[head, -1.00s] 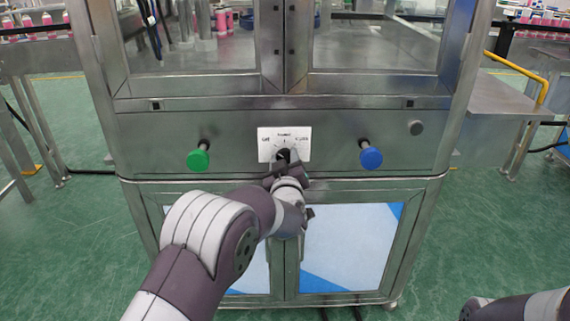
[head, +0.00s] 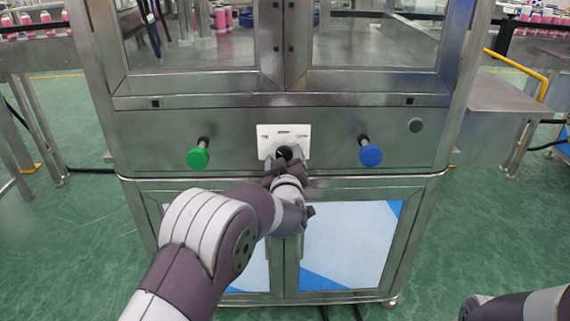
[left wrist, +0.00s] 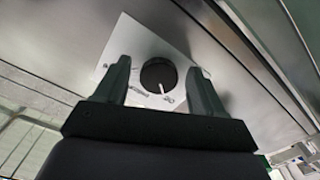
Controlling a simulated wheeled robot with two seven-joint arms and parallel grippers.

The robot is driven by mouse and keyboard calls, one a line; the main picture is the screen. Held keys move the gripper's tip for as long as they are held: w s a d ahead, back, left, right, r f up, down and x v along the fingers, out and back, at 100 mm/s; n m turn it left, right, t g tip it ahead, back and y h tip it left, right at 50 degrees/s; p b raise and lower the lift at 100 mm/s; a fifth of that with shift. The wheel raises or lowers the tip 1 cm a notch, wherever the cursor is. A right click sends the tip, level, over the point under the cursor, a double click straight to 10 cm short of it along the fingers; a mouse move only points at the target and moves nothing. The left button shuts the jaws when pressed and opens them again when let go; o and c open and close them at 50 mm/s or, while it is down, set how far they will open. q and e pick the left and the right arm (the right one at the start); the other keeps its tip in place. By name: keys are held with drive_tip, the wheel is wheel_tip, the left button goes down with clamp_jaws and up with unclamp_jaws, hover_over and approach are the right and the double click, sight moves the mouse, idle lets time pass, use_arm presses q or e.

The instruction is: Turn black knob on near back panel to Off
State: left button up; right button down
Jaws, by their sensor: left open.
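The black knob (head: 284,152) sits on a white label plate (head: 296,132) in the middle of the steel panel. In the left wrist view the round knob (left wrist: 158,76) shows a white pointer mark, with the plate (left wrist: 124,40) tilted around it. My left gripper (head: 285,164) is in front of the knob. In the left wrist view its two fingers (left wrist: 158,84) are apart on either side of the knob, with gaps to it. The plate's lettering is too small to read. The fingers partly hide the knob in the head view. My right gripper is not in view.
A green push knob (head: 198,158) sticks out to the left on the panel and a blue one (head: 370,156) to the right. Windows lie above the panel and cabinet doors (head: 352,240) below. A steel table (head: 500,105) stands at the right.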

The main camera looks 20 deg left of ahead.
use_arm(q)
drive_tip(key=p+v, duration=0.2)
drive_tip(key=v, duration=1)
drive_tip(key=shift+s+p, duration=0.3)
drive_tip(key=shift+d, duration=0.1)
